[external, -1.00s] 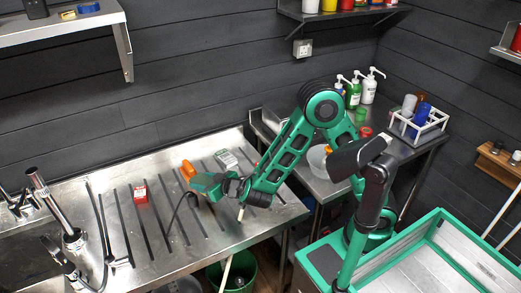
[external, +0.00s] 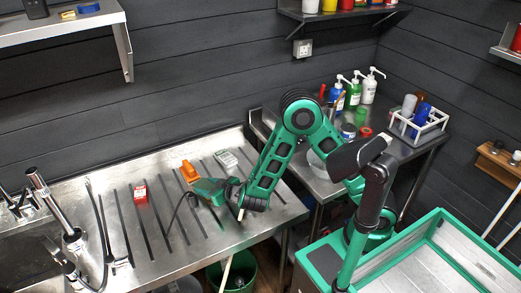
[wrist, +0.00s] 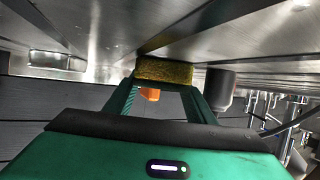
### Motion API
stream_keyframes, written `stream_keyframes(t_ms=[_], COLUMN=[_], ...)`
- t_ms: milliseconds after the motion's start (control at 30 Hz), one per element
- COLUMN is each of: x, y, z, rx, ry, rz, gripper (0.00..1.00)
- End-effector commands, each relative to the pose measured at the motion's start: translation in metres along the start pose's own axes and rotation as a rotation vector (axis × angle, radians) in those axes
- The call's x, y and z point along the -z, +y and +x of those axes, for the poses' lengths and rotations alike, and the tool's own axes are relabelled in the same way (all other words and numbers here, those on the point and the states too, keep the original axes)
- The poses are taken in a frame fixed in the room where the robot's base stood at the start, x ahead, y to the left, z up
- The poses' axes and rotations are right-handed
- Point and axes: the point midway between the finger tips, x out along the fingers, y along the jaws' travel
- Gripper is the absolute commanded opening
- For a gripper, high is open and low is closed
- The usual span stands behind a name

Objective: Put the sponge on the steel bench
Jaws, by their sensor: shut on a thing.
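My gripper (external: 207,191) is low over the ribbed steel bench (external: 160,251), pointing left, near the middle of the bench's right part. In the wrist view my gripper (wrist: 164,82) is shut on a yellow-brown sponge (wrist: 165,70), held between the two green fingertips. The bench surface (wrist: 225,25) fills the top of that picture, close to the sponge. I cannot tell whether the sponge touches it. In the external view the sponge is hidden by my gripper.
An orange object (external: 189,171) stands on the bench just beyond my gripper. A red box (external: 140,193) lies to the left and a grey-white item (external: 226,158) behind. The sink and taps (external: 66,236) are at far left.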

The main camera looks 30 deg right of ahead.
Motion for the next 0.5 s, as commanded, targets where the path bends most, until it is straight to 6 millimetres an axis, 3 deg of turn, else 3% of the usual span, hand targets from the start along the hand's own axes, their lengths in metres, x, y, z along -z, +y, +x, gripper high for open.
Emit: stream_keyframes(t_ms=[67, 100, 500], x=[-0.0021, -0.0017, 0.001], y=[-0.0002, -0.0002, -0.0003], z=[0.0008, 0.0007, -0.0019], rx=[0.0, 0.0, 0.001], ry=[-0.001, 0.0, 0.0], rz=[0.0, 0.0, -0.001], gripper=[0.26, 0.57, 0.57])
